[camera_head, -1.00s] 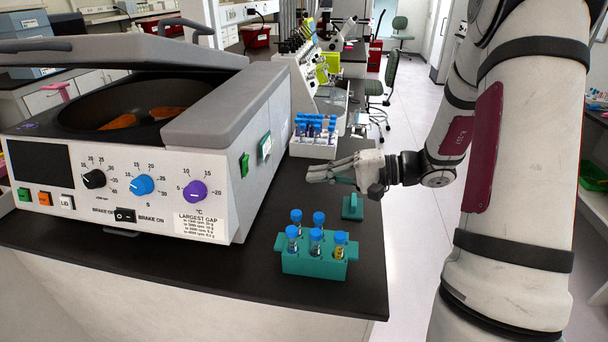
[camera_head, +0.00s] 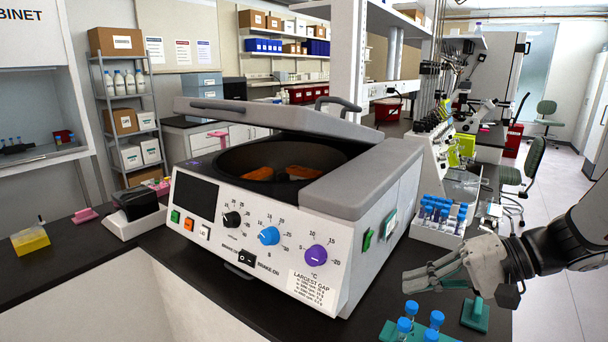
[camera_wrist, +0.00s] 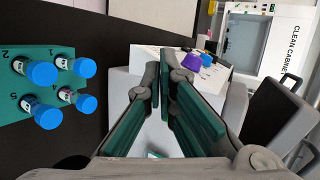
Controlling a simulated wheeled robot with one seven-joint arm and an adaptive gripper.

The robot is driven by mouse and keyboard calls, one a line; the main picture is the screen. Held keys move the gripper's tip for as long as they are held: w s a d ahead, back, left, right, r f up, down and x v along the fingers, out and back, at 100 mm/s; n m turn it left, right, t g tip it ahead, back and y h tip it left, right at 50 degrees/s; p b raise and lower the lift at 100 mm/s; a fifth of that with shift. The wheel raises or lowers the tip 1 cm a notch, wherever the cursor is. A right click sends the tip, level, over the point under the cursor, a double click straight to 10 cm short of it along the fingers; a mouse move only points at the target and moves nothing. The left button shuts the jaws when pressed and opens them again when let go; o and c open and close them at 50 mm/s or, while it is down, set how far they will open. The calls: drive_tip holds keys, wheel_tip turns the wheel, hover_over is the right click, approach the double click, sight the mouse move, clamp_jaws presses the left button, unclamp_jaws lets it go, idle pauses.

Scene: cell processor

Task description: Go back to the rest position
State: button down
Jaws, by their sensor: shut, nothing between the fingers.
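My gripper (camera_head: 436,275) is at the right in the head view, above the black bench and to the right of the centrifuge (camera_head: 270,225). Its fingers point left toward the centrifuge's side and hold nothing. In the wrist view the green-padded fingers (camera_wrist: 170,112) are close together, with the centrifuge beyond them. The centrifuge lid is raised, and orange parts show in its bowl. A green rack (camera_head: 388,333) with blue-capped tubes is cut off by the bottom edge. The rack also shows at the left of the wrist view (camera_wrist: 40,108).
A white rack of blue-capped tubes (camera_head: 438,235) stands behind my gripper. A small green stand (camera_head: 475,315) is just below it. A black-topped device (camera_head: 136,203) and a yellow box (camera_head: 30,240) are on the left bench. Open floor (camera_head: 545,290) lies at the right.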

drive_tip(key=s+a+r+n+g+h, duration=0.25)
drive_tip(key=s+a+h, duration=0.2)
drive_tip(key=s, duration=0.45)
drive_tip(key=s+d+r+n+t+h, duration=0.1)
drive_tip(key=s+d+r+t+h, duration=0.3)
drive_tip(key=s+h, duration=0.3)
drive_tip(key=shift+r, duration=0.15)
drive_tip(key=shift+s+n, duration=0.1)
drive_tip(key=shift+n, duration=0.15)
